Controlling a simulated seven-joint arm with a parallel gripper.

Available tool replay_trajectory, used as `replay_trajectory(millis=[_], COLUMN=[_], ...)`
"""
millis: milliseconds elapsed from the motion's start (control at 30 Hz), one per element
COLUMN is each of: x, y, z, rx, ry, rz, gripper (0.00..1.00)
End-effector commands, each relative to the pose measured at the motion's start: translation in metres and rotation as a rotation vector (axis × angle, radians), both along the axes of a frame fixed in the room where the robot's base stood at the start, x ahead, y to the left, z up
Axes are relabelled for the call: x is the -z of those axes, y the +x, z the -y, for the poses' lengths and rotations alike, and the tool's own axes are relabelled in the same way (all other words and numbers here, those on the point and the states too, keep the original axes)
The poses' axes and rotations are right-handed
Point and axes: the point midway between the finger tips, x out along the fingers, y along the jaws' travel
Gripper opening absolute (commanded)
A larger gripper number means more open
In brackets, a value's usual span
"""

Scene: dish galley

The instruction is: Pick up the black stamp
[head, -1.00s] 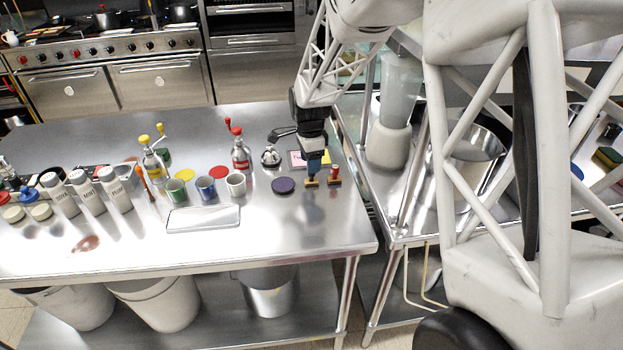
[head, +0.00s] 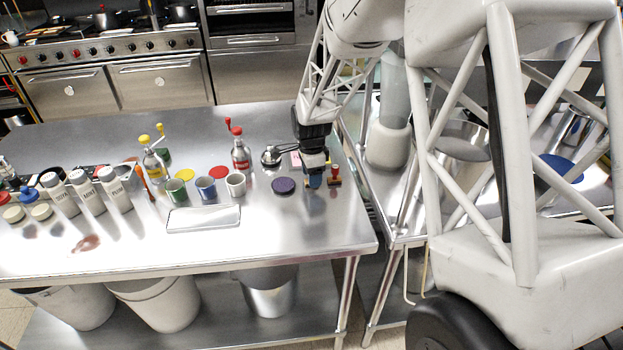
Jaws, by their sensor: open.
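My gripper (head: 314,181) points down over the right end of the steel table, with its blue fingers low, close to the tabletop. It is open. A stamp with a tan base stood directly below it in the earlier head view; now the fingers cover nearly all of it. I cannot see its handle colour or whether the fingers touch it. No black stamp handle shows clearly. A red-handled stamp (head: 335,174) with a tan base stands just right of the fingers.
A white cup (head: 235,184) and a silver tray (head: 204,219) are farther left. The table's front right is clear.

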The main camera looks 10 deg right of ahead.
Motion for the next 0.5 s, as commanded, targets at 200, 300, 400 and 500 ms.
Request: replay_trajectory(millis=[200, 300, 400, 500], x=[-0.0001, -0.0001, -0.0001, -0.0001], y=[0.0, 0.0, -0.0001, 0.0], z=[0.0, 0.0, 0.0, 0.0], rx=[0.0, 0.0, 0.0, 0.0], ry=[0.0, 0.0, 0.0, 0.0], rz=[0.0, 0.0, 0.0, 0.0], gripper=[0.39, 0.24, 0.08, 0.03])
